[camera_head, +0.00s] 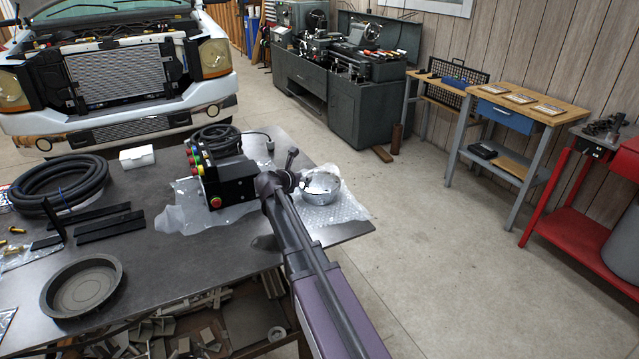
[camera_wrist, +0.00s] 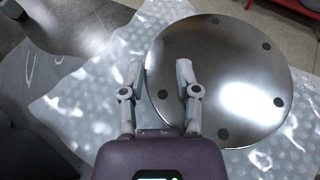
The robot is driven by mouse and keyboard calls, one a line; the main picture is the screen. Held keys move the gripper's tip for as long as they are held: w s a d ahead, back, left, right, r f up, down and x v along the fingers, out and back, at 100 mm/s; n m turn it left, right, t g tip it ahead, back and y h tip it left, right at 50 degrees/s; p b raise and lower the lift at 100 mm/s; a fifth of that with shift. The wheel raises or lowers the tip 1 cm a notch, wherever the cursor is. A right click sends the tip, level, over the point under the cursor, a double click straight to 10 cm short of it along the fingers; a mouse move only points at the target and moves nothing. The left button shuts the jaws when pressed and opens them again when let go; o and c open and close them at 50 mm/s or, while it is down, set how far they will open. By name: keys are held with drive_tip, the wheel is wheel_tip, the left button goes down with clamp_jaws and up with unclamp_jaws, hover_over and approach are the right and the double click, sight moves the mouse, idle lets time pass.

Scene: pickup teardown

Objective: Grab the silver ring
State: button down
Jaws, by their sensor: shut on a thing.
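The silver ring (camera_head: 322,184) is a shiny round metal piece lying on bubble wrap near the right corner of the dark table. In the wrist view the silver ring (camera_wrist: 228,75) looks like a broad, polished round face with several dark holes near its edge. My gripper (camera_wrist: 158,72) has one finger outside the ring's left edge and the other over its face, so the edge lies between them. It is shut on the ring's rim. In the head view my gripper (camera_head: 289,181) is at the ring's left side, and my arm partly hides this spot.
A black control box (camera_head: 229,182) with coloured buttons stands just left of my gripper. The bubble wrap (camera_head: 345,207) reaches the table's right edge. A round dark pan (camera_head: 82,287), a coiled black hose (camera_head: 62,182) and a white box (camera_head: 137,157) lie farther left.

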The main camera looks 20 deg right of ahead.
drive_tip(key=shift+r, duration=0.1)
idle(0.3)
wheel_tip(320, 180, up, 4)
drive_tip(key=p, duration=0.3)
drive_tip(key=shift+f+p, duration=0.25)
drive_tip(key=shift+p, duration=0.1)
drive_tip(key=s+a+r+p, duration=0.1)
drive_tip(key=s+a, duration=0.3)
drive_tip(key=s, duration=1.1)
drive_tip(key=shift+s, duration=0.25)
drive_tip(key=shift+r, duration=0.1)
